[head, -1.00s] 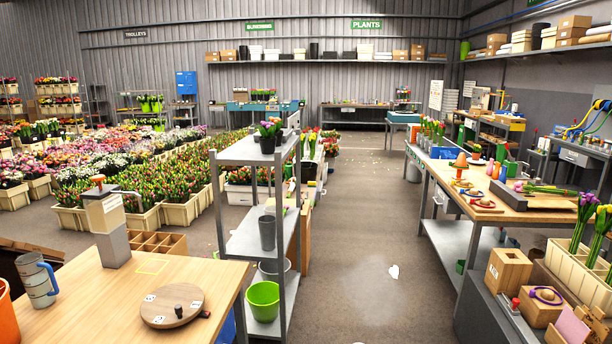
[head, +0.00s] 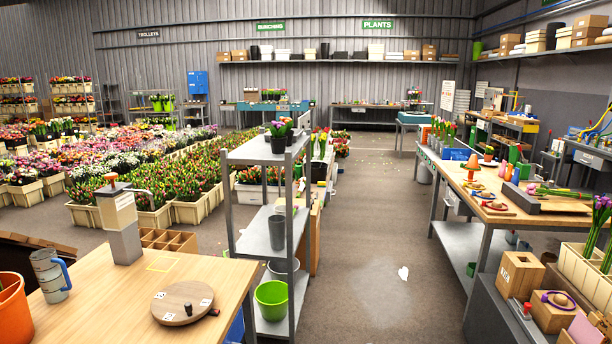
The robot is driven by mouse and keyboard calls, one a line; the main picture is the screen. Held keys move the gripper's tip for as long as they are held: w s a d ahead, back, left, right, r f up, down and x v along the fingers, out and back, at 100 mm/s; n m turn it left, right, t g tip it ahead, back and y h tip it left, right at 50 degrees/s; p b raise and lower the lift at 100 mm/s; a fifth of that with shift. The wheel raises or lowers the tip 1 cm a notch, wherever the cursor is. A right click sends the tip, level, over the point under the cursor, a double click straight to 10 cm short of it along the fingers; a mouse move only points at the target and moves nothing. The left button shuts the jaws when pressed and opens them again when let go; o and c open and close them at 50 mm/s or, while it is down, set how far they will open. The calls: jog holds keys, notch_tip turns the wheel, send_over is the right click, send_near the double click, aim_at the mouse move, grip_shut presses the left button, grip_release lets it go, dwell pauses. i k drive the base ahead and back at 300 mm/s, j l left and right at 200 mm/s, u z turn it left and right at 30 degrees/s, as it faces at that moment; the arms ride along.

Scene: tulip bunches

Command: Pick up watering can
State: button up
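I cannot make out anything that is surely a watering can in the head view. The nearest in look is a grey jug (head: 50,275) with a blue handle, standing upright on the wooden table (head: 120,315) at the lower left. Its far side is hidden. My gripper is not in view, so I cannot see whether it is open or shut.
An orange bucket (head: 12,305), a round wooden turntable (head: 182,302) and a grey dispenser (head: 121,228) share the near table. A metal shelf unit (head: 262,150) holds pots and a green bucket (head: 271,299). The aisle floor (head: 375,225) is mostly clear, left of a long workbench (head: 460,180).

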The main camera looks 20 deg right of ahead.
aim_at(298, 170)
jog(key=i+l+z, duration=0.35)
jog(key=i, duration=0.15)
jog(key=i+l+z, duration=0.35)
jog(key=i, duration=0.15)
jog(key=i+z, duration=0.35)
jog(key=i, duration=4.6)
jog(key=i+l, duration=0.1)
jog(key=i, duration=0.5)
jog(key=i+l+u, duration=0.1)
jog(key=i, duration=0.45)
jog(key=i+l+u, duration=0.1)
jog(key=i+u, duration=0.3)
jog(key=i+l+u, duration=0.65)
jog(key=i+u, duration=0.15)
